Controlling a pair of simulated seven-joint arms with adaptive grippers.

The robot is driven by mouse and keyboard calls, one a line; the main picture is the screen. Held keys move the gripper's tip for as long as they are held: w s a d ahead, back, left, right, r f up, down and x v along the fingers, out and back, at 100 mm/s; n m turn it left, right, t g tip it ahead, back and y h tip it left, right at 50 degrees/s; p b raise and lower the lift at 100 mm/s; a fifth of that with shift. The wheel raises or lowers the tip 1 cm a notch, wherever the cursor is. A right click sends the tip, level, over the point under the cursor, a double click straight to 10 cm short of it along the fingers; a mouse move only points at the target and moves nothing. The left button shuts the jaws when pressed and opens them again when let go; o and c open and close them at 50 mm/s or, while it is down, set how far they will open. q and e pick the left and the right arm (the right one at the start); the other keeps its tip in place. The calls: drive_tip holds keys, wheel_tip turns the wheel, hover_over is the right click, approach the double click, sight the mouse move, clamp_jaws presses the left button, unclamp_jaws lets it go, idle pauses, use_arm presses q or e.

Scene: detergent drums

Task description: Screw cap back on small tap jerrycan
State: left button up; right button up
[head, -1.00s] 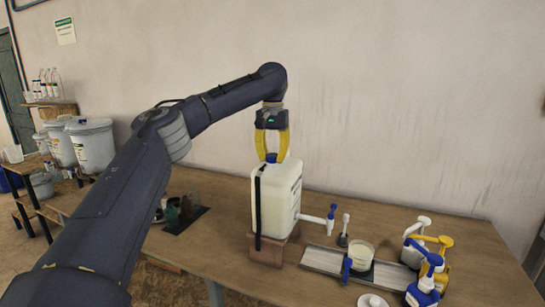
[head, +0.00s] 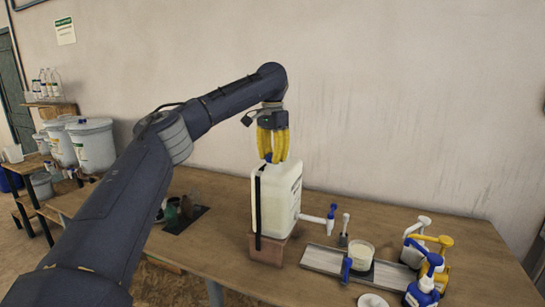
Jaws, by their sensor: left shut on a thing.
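The small tap jerrycan (head: 280,202) is a white container with a dark strap, standing upright on a brown block (head: 270,249) on the table. Its white tap with a blue end (head: 331,219) sticks out to the right. My left gripper (head: 272,157) points down at the top of the jerrycan, its yellow fingers shut on the blue cap (head: 268,157). Only a little of the cap shows between the fingers. Whether it sits fully on the neck, I cannot tell. My right gripper is not in view.
A metal drip tray (head: 322,261) with a beaker of pale liquid (head: 361,255) lies right of the jerrycan. Several pump bottles (head: 421,291) stand farther right. A dark mat (head: 187,220) with small items lies left. White drums (head: 92,146) stand on the far-left bench.

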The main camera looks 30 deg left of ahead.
use_arm(q)
drive_tip(key=m, duration=0.3)
drive_tip(key=o, duration=0.5)
drive_tip(key=shift+o, duration=0.2)
drive_tip(key=shift+r, duration=0.1)
drive_tip(key=n, duration=0.4)
drive_tip(key=shift+n, duration=0.9)
